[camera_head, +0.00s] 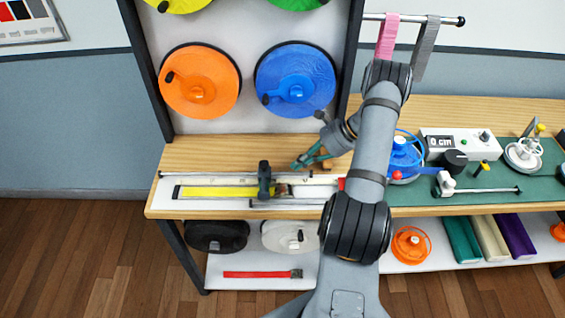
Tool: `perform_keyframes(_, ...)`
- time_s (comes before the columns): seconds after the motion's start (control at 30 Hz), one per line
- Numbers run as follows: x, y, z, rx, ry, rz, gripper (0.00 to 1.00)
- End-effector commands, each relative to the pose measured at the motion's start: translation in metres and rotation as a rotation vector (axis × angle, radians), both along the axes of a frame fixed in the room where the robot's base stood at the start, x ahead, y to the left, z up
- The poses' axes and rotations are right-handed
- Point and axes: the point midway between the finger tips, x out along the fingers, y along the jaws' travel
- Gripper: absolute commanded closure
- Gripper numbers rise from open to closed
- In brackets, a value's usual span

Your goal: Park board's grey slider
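The white measuring board (225,207) lies along the front left of the wooden bench. A yellow strap (215,192) lies along it, and thin metal rails run lengthwise. A dark grey slider (264,182) stands upright across the board, near its middle, at the right part of the yellow strap. My gripper (303,163), with teal fingers, is above the bench behind the board, to the right of the slider and apart from it. Its fingertips are small here, and I cannot tell how far open they are. My arm hides the board's right end.
Orange (201,82) and blue (295,80) reels hang on the panel behind. Pink (387,37) and grey (425,48) straps hang from a bar. A digital gauge box (455,145) and other devices stand at right. Bare bench lies behind the board's left half.

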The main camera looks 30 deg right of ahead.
Motion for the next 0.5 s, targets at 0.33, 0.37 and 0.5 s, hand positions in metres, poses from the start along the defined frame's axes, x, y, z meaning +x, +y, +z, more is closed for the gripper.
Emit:
perform_keyframes(0.33, 0.021, 0.04, -0.01, 0.0, 0.0, 0.001, 1.0)
perform_keyframes(0.37, 0.022, 0.042, -0.011, 0.0, 0.0, 0.001, 1.0)
perform_keyframes(0.5, 0.025, 0.046, -0.012, -0.002, -0.001, 0.001, 1.0)
